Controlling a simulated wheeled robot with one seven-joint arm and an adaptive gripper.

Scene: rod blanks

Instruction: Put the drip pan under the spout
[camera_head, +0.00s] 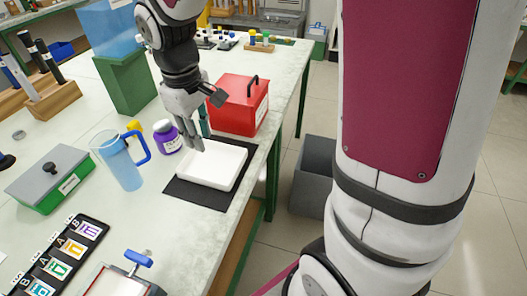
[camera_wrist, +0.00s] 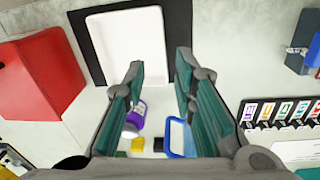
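The white, shallow, rectangular drip pan (camera_head: 212,165) lies on a black mat (camera_head: 225,198) near the table's right edge. It also shows in the wrist view (camera_wrist: 128,40). A yellow spout (camera_head: 133,127) sits low by the green stand (camera_head: 130,82) of a blue tank (camera_head: 106,28), further left. My gripper (camera_head: 197,143) points down at the pan's far left side. In the wrist view my gripper (camera_wrist: 158,62) is open, its teal-padded fingers apart, with part of the pan's edge seen between the tips. I cannot tell whether the tips touch the pan.
A red box (camera_head: 238,104) stands behind the pan. A green box (camera_head: 48,180) and a labelled card rack (camera_head: 62,255) are at left. Some table in front of the mat is clear.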

